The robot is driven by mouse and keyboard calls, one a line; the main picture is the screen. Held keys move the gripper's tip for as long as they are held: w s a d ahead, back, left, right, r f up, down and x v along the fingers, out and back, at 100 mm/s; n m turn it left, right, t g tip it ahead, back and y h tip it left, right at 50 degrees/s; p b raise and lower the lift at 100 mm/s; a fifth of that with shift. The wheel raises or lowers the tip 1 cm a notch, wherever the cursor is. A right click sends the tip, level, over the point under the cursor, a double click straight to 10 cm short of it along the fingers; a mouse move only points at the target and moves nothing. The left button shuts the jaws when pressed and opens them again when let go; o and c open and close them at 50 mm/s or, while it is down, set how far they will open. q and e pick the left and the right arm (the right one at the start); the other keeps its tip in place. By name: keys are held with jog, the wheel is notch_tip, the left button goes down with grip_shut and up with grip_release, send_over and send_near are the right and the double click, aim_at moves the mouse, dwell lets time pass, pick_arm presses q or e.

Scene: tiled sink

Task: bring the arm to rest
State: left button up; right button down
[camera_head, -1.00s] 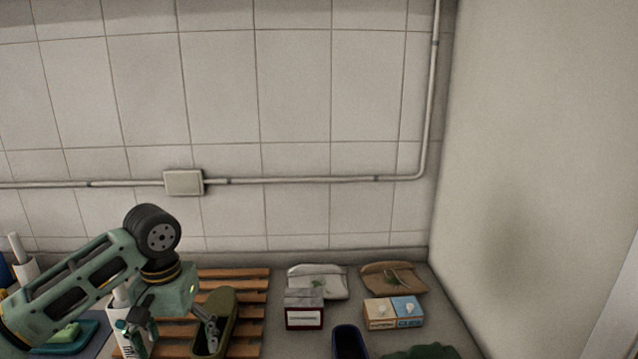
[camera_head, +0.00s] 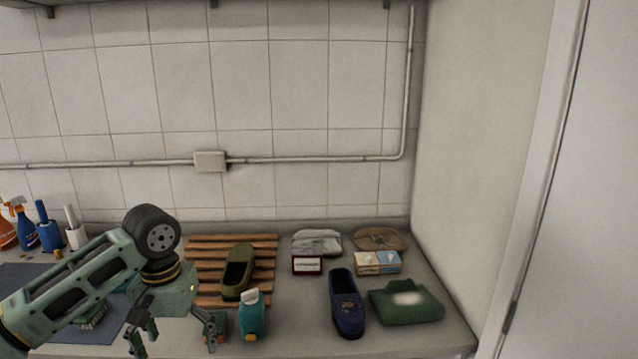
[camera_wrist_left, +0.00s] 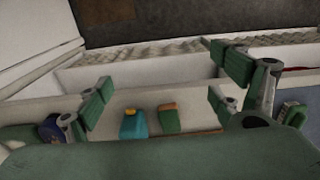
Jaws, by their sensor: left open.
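My left gripper (camera_head: 176,338) hangs over the front left part of the counter, fingers spread and nothing between them. It also shows open in the left wrist view (camera_wrist_left: 163,100). An olive shoe (camera_head: 238,270) stands on a wooden slatted rack (camera_head: 205,262), behind and to the right of the gripper. In the wrist view a teal thing with a yellow top (camera_wrist_left: 134,124) shows beyond the fingers. My right gripper is not in view.
Spray bottles (camera_head: 26,224) and a blue mat (camera_head: 35,277) are at left. A wall bounds the counter's right side.

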pick_arm(q)
jog(key=w+d+f+t+h, duration=0.1)
jog(key=w+d+f, duration=0.15)
jog(key=f, duration=0.75)
jog(key=w+d+f+t+h, duration=0.1)
jog(key=w+f, duration=0.2)
jog(key=f, duration=0.6)
jog(key=s+a+f, duration=0.1)
jog(key=s+f, duration=0.3)
jog(key=f, duration=0.8)
jog(key=s+a+f, duration=0.1)
jog(key=s+f, duration=0.3)
jog(key=f, duration=0.8)
jog(key=s+a+f+y, duration=0.1)
jog(key=s+f, duration=0.8)
jog(key=s+f+m, duration=0.1)
jog(key=s+f, duration=0.3)
jog(key=s, duration=0.7)
jog(key=s+d+f+m, duration=0.1)
jog(key=s+f, duration=0.3)
jog(key=s, duration=0.8)
jog(key=s+f+m+g+y, duration=0.1)
jog(key=s+f, duration=0.3)
jog(key=s, duration=0.8)
jog(key=shift+s+d+f+b, duration=0.15)
jog(key=shift+d+f+b, duration=0.15)
jog(key=shift+d+f, duration=0.1)
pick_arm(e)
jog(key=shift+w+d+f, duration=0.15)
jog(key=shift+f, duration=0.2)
